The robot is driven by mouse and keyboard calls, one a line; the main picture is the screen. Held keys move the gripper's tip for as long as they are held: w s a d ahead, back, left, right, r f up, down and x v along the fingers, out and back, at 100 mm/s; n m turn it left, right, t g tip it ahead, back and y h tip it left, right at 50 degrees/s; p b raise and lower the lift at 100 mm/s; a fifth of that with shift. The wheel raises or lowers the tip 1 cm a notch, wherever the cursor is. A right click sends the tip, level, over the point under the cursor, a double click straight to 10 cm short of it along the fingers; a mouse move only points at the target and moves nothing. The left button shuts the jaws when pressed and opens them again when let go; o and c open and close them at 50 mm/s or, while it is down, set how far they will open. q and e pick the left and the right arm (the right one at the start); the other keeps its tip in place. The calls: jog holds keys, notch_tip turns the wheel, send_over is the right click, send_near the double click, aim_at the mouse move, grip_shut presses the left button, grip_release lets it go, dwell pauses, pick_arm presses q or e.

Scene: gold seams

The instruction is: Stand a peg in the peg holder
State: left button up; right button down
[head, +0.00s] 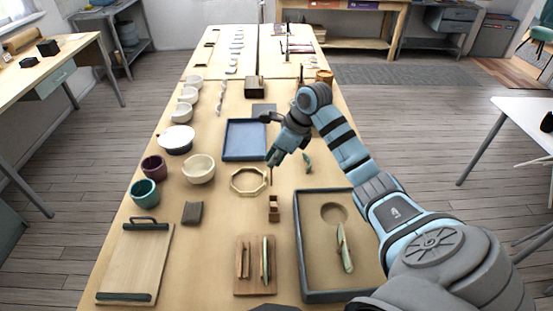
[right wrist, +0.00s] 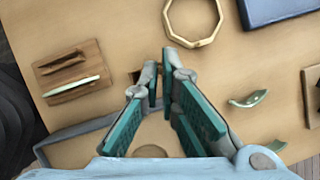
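The peg holder (head: 273,208) is a small wooden block on the table, just behind the rack with pale shards. In the right wrist view it is mostly hidden behind a finger. My right gripper (head: 276,158) hangs above the table, behind the holder and beside the octagonal ring. A thin brown peg (head: 270,176) points down below its fingertips, above and apart from the holder. In the right wrist view the fingertips (right wrist: 161,82) are close together, and the peg between them is hard to make out. My left gripper is not in view.
An octagonal ring (head: 234,187) lies left of the gripper, and a blue tray (head: 228,155) lies behind it. A dark-rimmed tray (head: 300,250) stands front right. A shard rack (head: 254,286) is in front of the holder. Bowls (head: 198,171) stand left.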

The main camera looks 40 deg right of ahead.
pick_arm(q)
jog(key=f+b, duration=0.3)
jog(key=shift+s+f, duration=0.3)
pick_arm(e)
jog(key=f, duration=0.4)
jog(key=shift+s+f, duration=0.15)
jog(key=shift+s, duration=0.2)
pick_arm(q)
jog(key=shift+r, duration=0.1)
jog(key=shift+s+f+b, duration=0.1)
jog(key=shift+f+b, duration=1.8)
jog(key=shift+b, duration=0.05)
pick_arm(e)
jog(key=shift+f, duration=2.65)
dwell(0.9)
jog(key=c, duration=1.2)
grip_release()
